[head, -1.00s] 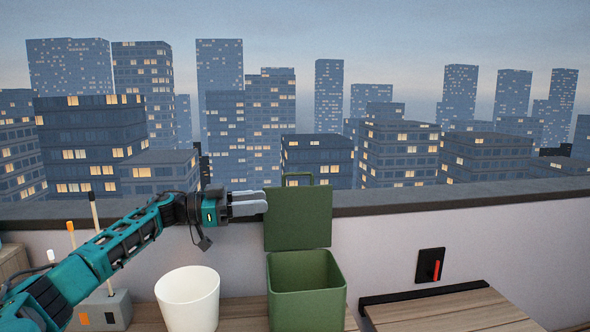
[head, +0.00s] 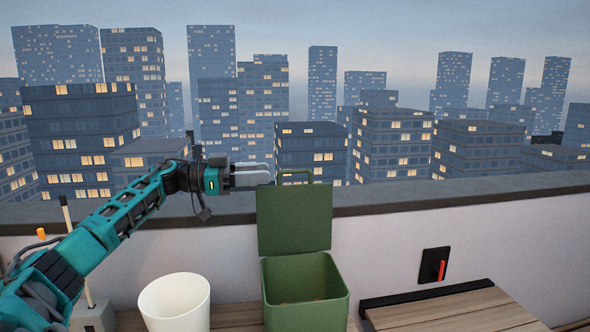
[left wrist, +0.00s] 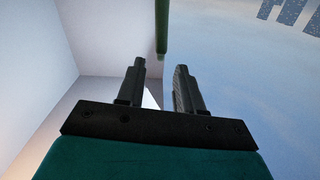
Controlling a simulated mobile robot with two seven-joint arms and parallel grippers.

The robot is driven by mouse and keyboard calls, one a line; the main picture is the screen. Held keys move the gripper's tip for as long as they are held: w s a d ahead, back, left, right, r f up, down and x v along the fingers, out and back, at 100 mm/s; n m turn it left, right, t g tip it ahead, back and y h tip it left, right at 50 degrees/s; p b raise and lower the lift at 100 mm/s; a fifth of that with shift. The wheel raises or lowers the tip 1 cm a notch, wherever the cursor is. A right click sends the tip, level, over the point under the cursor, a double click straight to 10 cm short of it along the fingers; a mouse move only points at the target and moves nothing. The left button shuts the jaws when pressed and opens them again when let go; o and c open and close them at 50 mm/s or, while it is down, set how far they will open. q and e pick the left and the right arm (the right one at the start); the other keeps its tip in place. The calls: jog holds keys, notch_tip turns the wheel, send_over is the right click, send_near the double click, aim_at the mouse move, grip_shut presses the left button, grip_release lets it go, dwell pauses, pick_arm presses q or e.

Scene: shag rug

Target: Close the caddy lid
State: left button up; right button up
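The green caddy (head: 305,308) stands in the lower middle of the head view with its top open. Its green lid (head: 294,222) stands upright at the caddy's back, with a loop handle (head: 296,172) on its upper edge. My left gripper (head: 270,175) is at the lid's upper left corner, its fingertips just above the edge and left of the handle. In the left wrist view its two fingers (left wrist: 160,66) are apart with nothing between them, and a thin green edge (left wrist: 161,28) shows beyond the tips. I cannot tell whether they touch. My right gripper is not in view.
A white bin (head: 175,303) stands left of the caddy. A grey block (head: 93,316) with upright sticks is partly behind my left arm. A black plate with a red lever (head: 440,270) is on the wall at right, above a wooden surface (head: 455,310). A dark ledge (head: 450,193) runs behind.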

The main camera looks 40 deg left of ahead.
aim_at(283, 172)
pick_arm(q)
jog(key=p+x, duration=0.1)
jog(key=x, duration=0.7)
jog(key=shift+w+d, duration=0.1)
jog(key=shift+w, duration=0.2)
grip_shut()
